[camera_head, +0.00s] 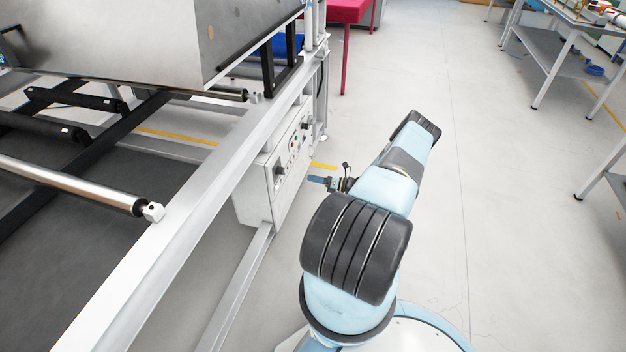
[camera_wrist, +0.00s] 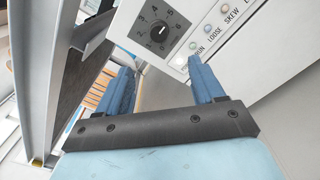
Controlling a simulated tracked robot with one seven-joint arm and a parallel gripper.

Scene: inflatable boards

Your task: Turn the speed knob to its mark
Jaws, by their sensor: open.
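The knob (camera_wrist: 158,36) is a dark round dial on a light control panel, ringed by numbers, in the upper middle of the wrist view. A small white pointer shows on its face; which number it points at is hard to tell. No separate target mark can be made out. My gripper (camera_wrist: 160,66) is open and empty, its two blue fingers apart below the knob in the picture and not closed around it. In the head view my gripper (camera_head: 324,181) is beside the control box (camera_head: 262,205), on its right, with a visible gap.
Right of the knob is a row of small lamps or buttons (camera_wrist: 208,28) labelled RUN, LOOSE and SKEW. A metal frame rail (camera_head: 205,205) runs above the box, with rollers (camera_head: 75,185) to the left. Open floor (camera_head: 520,230) lies to the right.

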